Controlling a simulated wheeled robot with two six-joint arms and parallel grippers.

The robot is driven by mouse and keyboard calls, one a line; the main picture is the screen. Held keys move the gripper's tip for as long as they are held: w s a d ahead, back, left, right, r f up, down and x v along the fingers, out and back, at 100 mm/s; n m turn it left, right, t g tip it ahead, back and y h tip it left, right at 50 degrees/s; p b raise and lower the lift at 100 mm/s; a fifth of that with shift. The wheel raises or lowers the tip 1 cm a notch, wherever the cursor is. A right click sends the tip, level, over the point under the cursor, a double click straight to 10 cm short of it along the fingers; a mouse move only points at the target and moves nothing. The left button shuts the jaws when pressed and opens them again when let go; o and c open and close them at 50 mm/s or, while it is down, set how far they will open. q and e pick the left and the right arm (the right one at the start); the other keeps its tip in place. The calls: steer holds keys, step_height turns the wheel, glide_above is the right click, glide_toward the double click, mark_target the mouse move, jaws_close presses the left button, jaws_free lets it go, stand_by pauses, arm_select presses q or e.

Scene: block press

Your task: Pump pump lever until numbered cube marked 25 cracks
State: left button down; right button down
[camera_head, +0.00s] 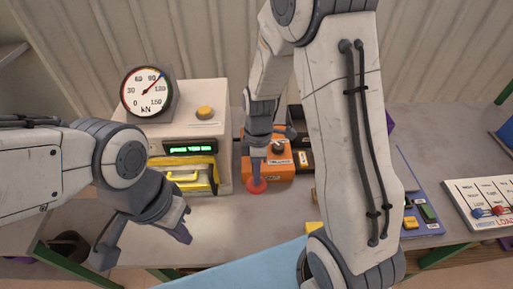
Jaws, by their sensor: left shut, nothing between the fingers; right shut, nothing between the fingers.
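The beige press (211,95) stands at the back left with a dial gauge (146,92) marked in kN; its needle points up and right. Its small green display (190,149) is lit above a yellow guard (208,188). I cannot make out the cube marked 25. The orange pump unit (278,172) is right of the press. A red round knob (257,190), perhaps the pump lever's end, is just under the tip of my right gripper (257,177); I cannot tell if they touch. That gripper is shut and empty. My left gripper (184,233) is shut in front of the press, apart from it.
At the right are a blue panel (426,205) with coloured blocks and a white board (487,203) with sliders. My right arm hides the middle right. The table front near my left gripper is clear.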

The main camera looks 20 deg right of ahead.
steer(key=shift+s+f, duration=0.5)
steer(key=shift+f, duration=0.1)
steer(key=r+p, duration=0.4)
steer(key=r, duration=0.1)
steer(key=shift+w+a, duration=0.1)
steer(key=shift+w, duration=0.3)
step_height(320, 180, up, 10)
steer(key=b, duration=0.1)
steer(key=shift+d+b, duration=0.3)
steer(key=shift+b, duration=0.05)
steer(key=shift+r, duration=0.1)
